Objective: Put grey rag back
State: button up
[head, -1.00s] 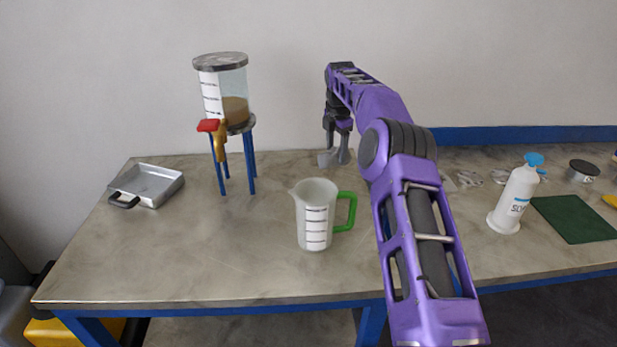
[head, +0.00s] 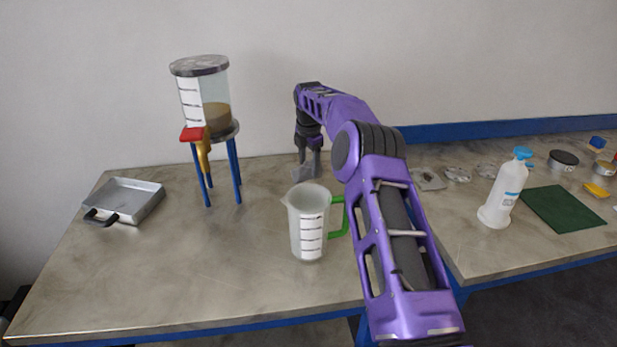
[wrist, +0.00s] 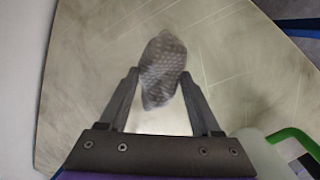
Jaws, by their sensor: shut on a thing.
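My gripper (head: 308,166) is shut on a grey rag (wrist: 163,68), which has a dotted pattern in the wrist view. The rag sits between the two fingertips (wrist: 161,80) and sticks out past them. In the head view the rag (head: 304,173) is a small pale grey piece below the fingers, behind the measuring jug, over the table's back part. I cannot tell whether it touches the table.
A measuring jug (head: 309,225) with a green handle stands before my gripper. Left are a hopper on blue legs (head: 206,115) and a metal pan (head: 130,200). Right are a white bottle (head: 502,195), a green mat (head: 563,208) and small items. The table's front left is clear.

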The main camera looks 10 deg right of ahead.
aim_at(309, 168)
notch_tip(309, 168, down, 4)
jog(key=shift+f, duration=0.2)
jog(key=o, duration=1.3)
jog(key=shift+f, duration=0.1)
jog(key=r, duration=0.4)
jog(key=s+r, duration=0.1)
jog(key=r, duration=0.3)
jog(key=s+r, duration=0.1)
jog(key=r, duration=0.3)
jog(key=shift+a, duration=0.2)
jog(key=shift+r, duration=0.1)
